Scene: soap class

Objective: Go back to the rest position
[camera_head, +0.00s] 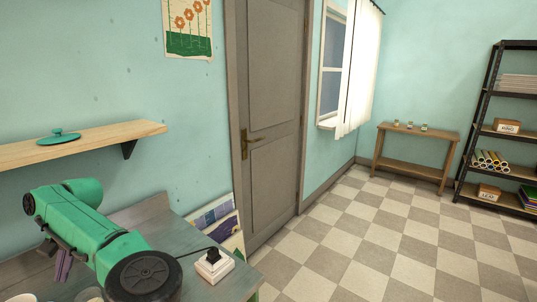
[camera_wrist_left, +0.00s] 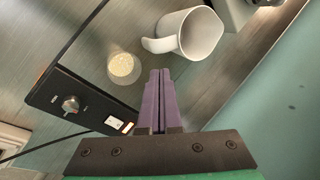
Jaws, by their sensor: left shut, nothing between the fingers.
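My left arm is green and comes in from the lower left in the head view. My left gripper (camera_head: 63,264) has purple fingers and hangs over the worktop there. In the left wrist view my left gripper (camera_wrist_left: 157,100) is shut with its fingers side by side and nothing between them. My right gripper is in neither view.
A white mug (camera_wrist_left: 200,34) and a small cup of pale grains (camera_wrist_left: 124,68) are near the fingers, beside a dark panel with a knob (camera_wrist_left: 70,104). The checkered floor (camera_head: 370,235) is clear.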

